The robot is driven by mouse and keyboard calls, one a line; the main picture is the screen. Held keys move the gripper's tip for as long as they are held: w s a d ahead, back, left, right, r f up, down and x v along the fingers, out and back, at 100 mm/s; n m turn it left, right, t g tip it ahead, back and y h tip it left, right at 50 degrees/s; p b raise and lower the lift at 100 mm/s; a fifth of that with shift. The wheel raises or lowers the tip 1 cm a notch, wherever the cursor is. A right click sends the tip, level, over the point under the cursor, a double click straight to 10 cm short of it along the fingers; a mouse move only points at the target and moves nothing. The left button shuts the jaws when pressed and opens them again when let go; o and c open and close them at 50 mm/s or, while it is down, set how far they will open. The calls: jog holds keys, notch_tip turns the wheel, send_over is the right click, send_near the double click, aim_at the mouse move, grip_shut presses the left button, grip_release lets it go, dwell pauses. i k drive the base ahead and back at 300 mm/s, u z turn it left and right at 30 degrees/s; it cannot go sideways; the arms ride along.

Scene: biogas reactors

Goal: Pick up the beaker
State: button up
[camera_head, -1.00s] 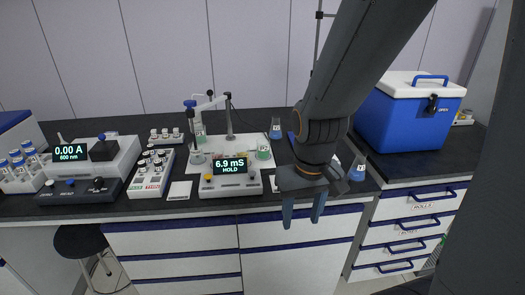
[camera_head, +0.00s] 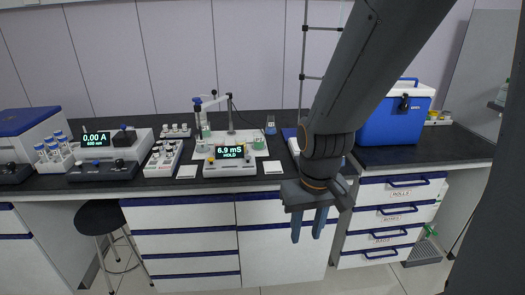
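My gripper (camera_head: 307,238) hangs in front of the bench's front edge, pointing down. Its two fingers are apart with nothing between them. On the bench behind it, small glass vessels with green liquid stand near the meter: one (camera_head: 258,143) on the right of its pale base, and one (camera_head: 205,132) under the probe arm at the left. A flask-like vessel with blue liquid (camera_head: 270,126) stands farther back. I cannot tell which of these is the beaker. My arm hides part of the bench on the right.
The meter (camera_head: 229,153) reads 6.9 mS. A vial rack (camera_head: 162,158) and a photometer (camera_head: 108,147) stand to its left. A blue cooler (camera_head: 390,122) is at the right. A stool (camera_head: 101,217) stands below; floor in front is clear.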

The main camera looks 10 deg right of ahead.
aim_at(259, 140)
jog(key=z, duration=0.3)
jog(key=i, duration=1.15)
jog(key=u, duration=0.05)
